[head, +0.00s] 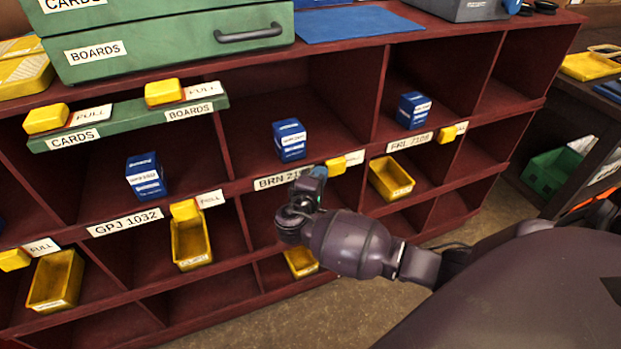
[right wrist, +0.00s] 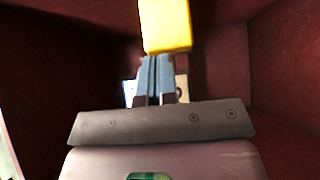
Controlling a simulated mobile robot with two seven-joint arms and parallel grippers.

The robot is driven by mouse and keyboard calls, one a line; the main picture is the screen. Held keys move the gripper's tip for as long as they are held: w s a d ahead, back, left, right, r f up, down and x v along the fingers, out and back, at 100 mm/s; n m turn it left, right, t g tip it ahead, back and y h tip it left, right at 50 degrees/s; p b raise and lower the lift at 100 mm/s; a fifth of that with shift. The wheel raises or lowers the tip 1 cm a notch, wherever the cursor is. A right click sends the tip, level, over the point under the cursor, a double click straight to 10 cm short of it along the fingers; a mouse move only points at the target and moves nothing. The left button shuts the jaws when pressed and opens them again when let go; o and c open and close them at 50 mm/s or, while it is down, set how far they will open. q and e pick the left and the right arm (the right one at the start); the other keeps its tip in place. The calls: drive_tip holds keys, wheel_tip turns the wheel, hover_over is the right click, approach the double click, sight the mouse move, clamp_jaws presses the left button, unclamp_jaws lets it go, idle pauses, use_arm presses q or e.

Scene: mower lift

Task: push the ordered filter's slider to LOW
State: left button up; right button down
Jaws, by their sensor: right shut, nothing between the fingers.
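My right gripper (head: 318,172) is shut and empty, in front of the shelf edge at the middle bay. Its tips are just left of a yellow slider (head: 336,166) beside the partly covered "BRN 21.." label (head: 278,179). In the right wrist view the shut fingers (right wrist: 155,72) point at this yellow slider (right wrist: 165,25); touching or just apart, I cannot tell. A white tag (head: 354,158) sits right of the slider; its word is unreadable. A blue filter box (head: 290,140) stands in the bay above. My left gripper is not in view.
Other sliders sit at GPJ 1032 (head: 186,210) and FKL 2108 (head: 447,134), each below a blue box. Yellow bins (head: 391,178) stand in lower bays. Green drawers (head: 170,35) and a blue mat (head: 358,24) are on top. Floor shows below right.

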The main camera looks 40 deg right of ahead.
sight(345, 167)
drive_tip(key=d, duration=0.2)
drive_tip(key=s+d, duration=0.1)
drive_tip(key=d, duration=0.1)
drive_tip(key=d+p, duration=0.1)
drive_tip(key=d, duration=0.1)
drive_tip(key=shift+s+d+r, duration=0.1)
drive_tip(key=shift+s+d, duration=0.2)
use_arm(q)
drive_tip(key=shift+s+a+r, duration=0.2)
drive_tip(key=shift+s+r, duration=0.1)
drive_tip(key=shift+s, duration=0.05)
use_arm(e)
drive_tip(key=shift+d, duration=0.15)
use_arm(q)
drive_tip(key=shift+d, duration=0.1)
